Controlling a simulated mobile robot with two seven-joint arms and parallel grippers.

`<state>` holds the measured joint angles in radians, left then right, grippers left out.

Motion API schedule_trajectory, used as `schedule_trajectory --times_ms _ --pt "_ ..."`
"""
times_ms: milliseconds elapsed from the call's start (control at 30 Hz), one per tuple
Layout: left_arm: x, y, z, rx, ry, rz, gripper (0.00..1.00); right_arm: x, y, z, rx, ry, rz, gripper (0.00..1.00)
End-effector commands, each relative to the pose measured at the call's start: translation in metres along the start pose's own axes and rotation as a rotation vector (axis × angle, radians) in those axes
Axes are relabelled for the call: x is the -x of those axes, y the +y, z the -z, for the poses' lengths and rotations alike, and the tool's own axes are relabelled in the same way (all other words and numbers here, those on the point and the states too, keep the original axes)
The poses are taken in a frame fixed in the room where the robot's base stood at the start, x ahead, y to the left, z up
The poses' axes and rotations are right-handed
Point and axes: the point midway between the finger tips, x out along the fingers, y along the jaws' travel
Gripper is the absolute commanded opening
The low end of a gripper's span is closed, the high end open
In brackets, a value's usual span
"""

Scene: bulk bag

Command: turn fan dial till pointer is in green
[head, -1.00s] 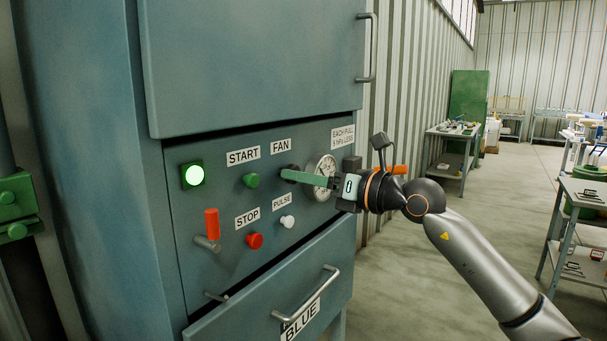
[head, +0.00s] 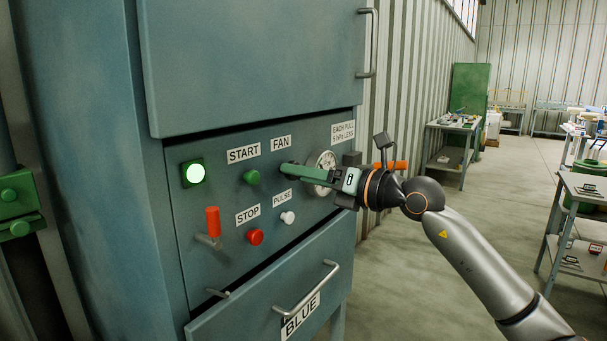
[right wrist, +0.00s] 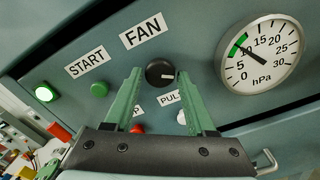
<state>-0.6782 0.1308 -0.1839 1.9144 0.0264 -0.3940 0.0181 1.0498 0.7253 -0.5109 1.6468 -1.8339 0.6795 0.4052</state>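The black fan dial (right wrist: 160,72) sits under the FAN label, its white mark pointing right in the right wrist view. My right gripper (right wrist: 161,74) is open, with one green finger on each side of the dial and a visible gap at both sides. My left gripper is out of view.
The panel also carries a green start button (head: 251,177), red stop button (head: 256,237), white pulse button (head: 288,217), red-handled lever (head: 213,222) and lit green lamp (head: 194,174). A drawer with a bar handle (head: 306,290) juts out below. Open floor lies to the right.

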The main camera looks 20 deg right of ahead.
Motion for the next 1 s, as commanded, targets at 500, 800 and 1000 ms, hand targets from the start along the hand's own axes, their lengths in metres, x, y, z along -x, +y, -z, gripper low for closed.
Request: schedule_trajectory --times_ms 500,800,1000 --pt "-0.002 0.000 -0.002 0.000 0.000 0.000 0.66 0.006 -0.001 0.000 0.002 -0.003 0.000 0.76" --pt "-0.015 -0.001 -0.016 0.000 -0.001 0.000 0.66 0.064 -0.004 0.003 0.003 -0.002 0.005 0.76" --pt "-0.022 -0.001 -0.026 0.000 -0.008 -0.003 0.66 0.102 -0.002 0.003 0.004 0.000 0.004 0.76"
